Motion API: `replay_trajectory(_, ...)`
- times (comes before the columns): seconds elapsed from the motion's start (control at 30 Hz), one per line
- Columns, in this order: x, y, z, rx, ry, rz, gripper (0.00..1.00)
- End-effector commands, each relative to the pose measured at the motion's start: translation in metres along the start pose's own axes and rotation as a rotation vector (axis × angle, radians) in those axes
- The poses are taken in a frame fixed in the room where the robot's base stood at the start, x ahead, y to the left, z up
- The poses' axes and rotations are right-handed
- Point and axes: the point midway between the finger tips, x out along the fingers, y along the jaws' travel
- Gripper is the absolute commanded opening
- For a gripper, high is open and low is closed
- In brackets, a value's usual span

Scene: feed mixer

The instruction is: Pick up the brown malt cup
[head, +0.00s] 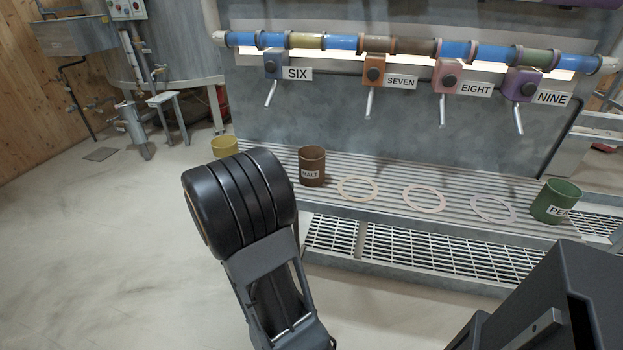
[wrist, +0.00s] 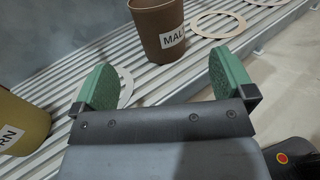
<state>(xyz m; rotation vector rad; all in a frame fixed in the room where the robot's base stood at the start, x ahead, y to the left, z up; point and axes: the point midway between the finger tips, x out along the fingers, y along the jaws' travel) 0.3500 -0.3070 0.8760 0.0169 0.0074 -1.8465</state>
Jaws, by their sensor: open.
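The brown malt cup (head: 312,167) stands upright on the ribbed shelf in the head view, with a white label reading MALT. It also shows in the wrist view (wrist: 158,28), its top cut off by the frame's edge. My gripper (wrist: 165,85) is open and empty, with two green pads apart. The cup stands ahead of the pads and is not between them. In the head view my dark arm is in front of the shelf, left of the cup, and the gripper's fingers are not visible there.
A yellow cup (head: 224,147) stands left of the malt cup; a green cup (head: 556,203) stands at the shelf's right. Flat rings (head: 424,198) lie on the ribbed shelf (head: 390,175) between. Labelled taps hang above, including SEVEN (head: 375,72). A metal grating (head: 400,250) runs in front.

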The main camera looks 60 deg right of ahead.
Motion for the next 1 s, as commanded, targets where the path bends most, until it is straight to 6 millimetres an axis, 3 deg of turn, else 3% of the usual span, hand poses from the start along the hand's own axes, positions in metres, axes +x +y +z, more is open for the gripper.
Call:
replay_trajectory(0.4,0.069,0.002,-0.001,-0.015,-0.017,0.002,1.00)
replay_trajectory(0.67,0.085,0.002,0.000,-0.014,-0.016,0.004,1.00)
replay_trajectory(1.0,0.126,0.003,0.001,-0.013,-0.016,0.003,1.00)
